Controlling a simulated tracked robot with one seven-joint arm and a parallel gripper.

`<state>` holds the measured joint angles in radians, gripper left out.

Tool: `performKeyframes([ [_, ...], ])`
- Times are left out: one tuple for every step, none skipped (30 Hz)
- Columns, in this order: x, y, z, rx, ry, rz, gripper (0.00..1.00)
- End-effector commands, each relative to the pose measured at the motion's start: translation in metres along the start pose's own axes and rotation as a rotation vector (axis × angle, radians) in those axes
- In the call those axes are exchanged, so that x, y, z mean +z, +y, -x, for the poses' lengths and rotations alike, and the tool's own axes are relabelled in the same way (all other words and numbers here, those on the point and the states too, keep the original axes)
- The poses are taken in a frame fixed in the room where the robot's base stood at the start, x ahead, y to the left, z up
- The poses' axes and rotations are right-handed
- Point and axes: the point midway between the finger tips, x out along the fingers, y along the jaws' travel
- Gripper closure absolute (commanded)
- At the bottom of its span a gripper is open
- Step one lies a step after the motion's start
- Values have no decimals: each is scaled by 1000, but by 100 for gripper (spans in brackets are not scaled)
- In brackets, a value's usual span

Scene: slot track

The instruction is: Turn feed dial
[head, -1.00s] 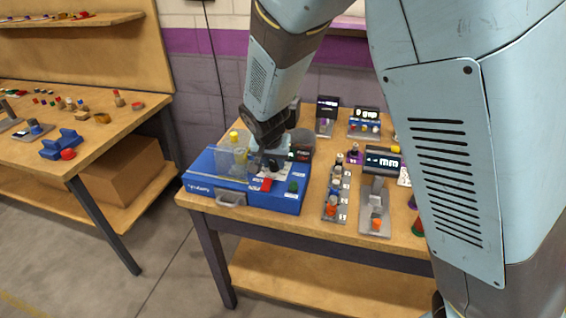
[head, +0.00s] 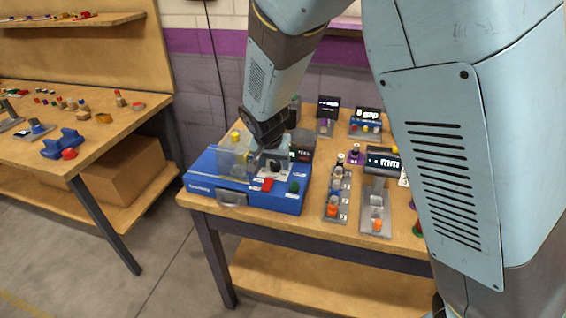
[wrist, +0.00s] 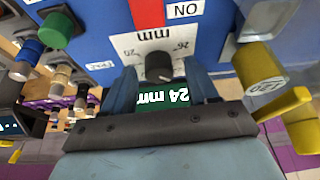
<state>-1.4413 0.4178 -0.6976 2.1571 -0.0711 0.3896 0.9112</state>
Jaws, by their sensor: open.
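The feed dial (wrist: 158,66) is a small black knob on a white scale plate marked mm, with 20 and 26 on it, in the wrist view. A green display (wrist: 163,95) below it reads 24 mm. My gripper (wrist: 160,72) is open, with one blue-grey finger on each side of the dial. I cannot tell whether the fingers touch it. In the head view my gripper (head: 272,163) is over the top of the blue machine box (head: 262,199) and mostly hides the dial.
Other fixtures (head: 378,205) stand right of the box.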

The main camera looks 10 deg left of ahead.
Motion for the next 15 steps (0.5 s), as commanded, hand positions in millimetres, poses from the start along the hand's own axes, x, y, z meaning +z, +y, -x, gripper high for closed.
performKeyframes([
  [0, 0, 0, 1, 0, 0, 42],
  [0, 0, 0, 1, 0, 0, 42],
  [0, 0, 0, 1, 0, 0, 42],
  [0, 0, 1, 1, 0, 0, 42],
  [0, 0, 2, 0, 0, 0, 42],
  [0, 0, 4, 0, 0, 0, 42],
  [0, 0, 6, -1, 0, 0, 42],
  [0, 0, 8, -1, 0, 1, 42],
  [0, 0, 13, -2, 1, 1, 42],
  [0, 0, 17, -2, 0, 2, 42],
  [0, -1, 21, -2, 0, 2, 42],
  [1, -1, 27, -3, 0, 2, 42],
  [1, -1, 32, -3, 0, 1, 42],
  [1, -1, 37, -4, 0, 2, 42],
  [1, -1, 44, -4, 0, 3, 42],
])
